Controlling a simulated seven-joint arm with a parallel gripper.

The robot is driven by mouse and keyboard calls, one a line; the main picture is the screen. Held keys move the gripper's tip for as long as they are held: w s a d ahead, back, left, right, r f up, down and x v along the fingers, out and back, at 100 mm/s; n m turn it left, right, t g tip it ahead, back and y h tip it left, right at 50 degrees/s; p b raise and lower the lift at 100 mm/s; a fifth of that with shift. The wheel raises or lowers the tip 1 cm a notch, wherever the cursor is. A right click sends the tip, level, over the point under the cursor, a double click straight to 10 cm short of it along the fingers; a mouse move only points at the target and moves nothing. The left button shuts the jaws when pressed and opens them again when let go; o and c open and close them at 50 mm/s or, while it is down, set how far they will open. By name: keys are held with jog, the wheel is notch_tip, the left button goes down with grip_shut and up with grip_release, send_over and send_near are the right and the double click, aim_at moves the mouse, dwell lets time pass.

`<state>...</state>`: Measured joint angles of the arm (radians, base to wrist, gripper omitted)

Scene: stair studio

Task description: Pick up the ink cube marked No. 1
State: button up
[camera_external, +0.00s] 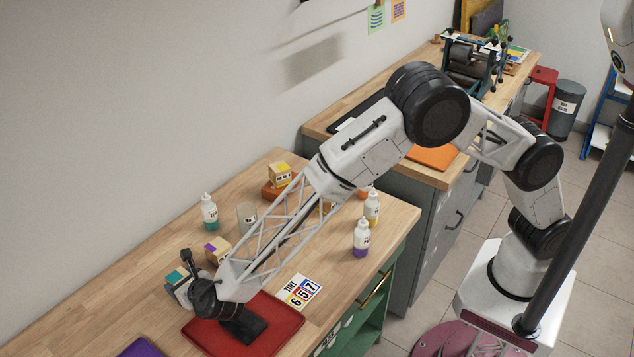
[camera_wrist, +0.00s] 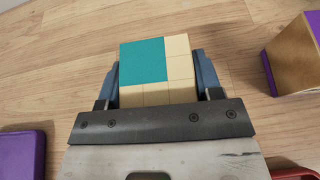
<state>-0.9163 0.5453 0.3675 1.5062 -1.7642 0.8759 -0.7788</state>
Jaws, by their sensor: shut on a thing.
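A cream cube with a teal patch on top (camera_wrist: 143,62) sits between the two fingers of my gripper (camera_wrist: 156,82) in the wrist view. The fingers are shut on its left and right sides. In the external view the teal-patched cube (camera_external: 176,275) shows at the left of the wooden bench, partly hidden by my gripper (camera_external: 178,289). I cannot read any number on it, and whether it touches the bench is unclear. A second cube, with a purple patch (camera_external: 217,248), stands apart to the right; it also shows in the wrist view (camera_wrist: 293,58).
A yellow-patched cube (camera_external: 280,174) sits further back on the bench. A teal bottle (camera_external: 209,212), a grey cup (camera_external: 246,217) and a purple bottle (camera_external: 361,239) stand around. A red tray (camera_external: 284,322), a purple tray (camera_external: 142,347) and a tint card (camera_external: 300,292) lie in front.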

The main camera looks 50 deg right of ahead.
aim_at(179, 276)
jog(key=shift+r, duration=0.7)
notch_tip(179, 276, up, 2)
jog(key=shift+r, duration=0.1)
jog(key=s+d, duration=0.3)
jog(key=s+d+r, duration=0.1)
jog(key=s+d, duration=0.7)
jog(key=shift+s+r, duration=0.2)
jog(key=shift+s, duration=0.05)
dwell(0.4)
